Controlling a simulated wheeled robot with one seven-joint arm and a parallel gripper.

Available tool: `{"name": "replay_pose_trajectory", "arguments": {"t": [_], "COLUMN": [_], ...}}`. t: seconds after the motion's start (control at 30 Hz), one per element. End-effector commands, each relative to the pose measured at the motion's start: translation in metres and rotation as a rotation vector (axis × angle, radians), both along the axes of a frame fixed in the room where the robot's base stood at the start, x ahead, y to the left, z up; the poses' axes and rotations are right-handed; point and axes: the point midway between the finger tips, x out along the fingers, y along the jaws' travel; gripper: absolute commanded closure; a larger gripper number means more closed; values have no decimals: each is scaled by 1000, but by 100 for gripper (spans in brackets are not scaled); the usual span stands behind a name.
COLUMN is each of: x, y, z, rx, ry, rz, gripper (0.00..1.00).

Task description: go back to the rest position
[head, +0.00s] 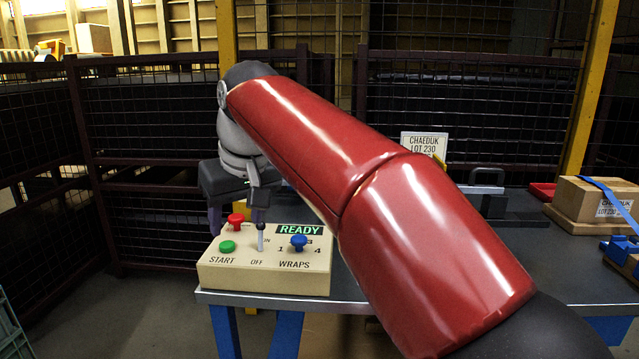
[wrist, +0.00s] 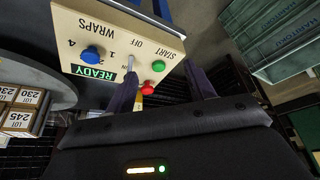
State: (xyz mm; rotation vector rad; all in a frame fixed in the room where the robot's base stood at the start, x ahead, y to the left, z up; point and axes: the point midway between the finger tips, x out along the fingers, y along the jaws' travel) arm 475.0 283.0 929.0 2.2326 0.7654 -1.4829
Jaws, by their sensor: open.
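My gripper (head: 234,218) hangs from my red arm over the back of a beige control box (head: 262,275) at the table's left end. In the wrist view my gripper (wrist: 160,82) is open, its two dark fingers apart with nothing held between them. The box has a green START button (head: 227,246), a red button (head: 236,221), a small lever (head: 261,236) at OFF/ON and a blue WRAPS knob (head: 299,242). Its display (head: 299,230) reads READY. Whether a fingertip touches the box I cannot tell.
My arm hides the table's middle. A strapped carton (head: 595,200) and red tray (head: 543,190) stand at the right. Mesh fencing (head: 140,150) stands behind. The wrist view shows labelled boxes (wrist: 20,108) and green crates (wrist: 275,35).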

Motion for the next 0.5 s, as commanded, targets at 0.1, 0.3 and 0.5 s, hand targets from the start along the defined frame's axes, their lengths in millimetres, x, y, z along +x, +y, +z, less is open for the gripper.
{"name": "replay_pose_trajectory", "arguments": {"t": [0.1,0.3,0.5], "x": [-3,-14,-40], "y": [-21,-68,-133], "z": [-1,-11,-33], "rx": [6,17,28], "ry": [-3,-9,-21], "rz": [-35,-115,-235], "gripper": [46,46,46]}}
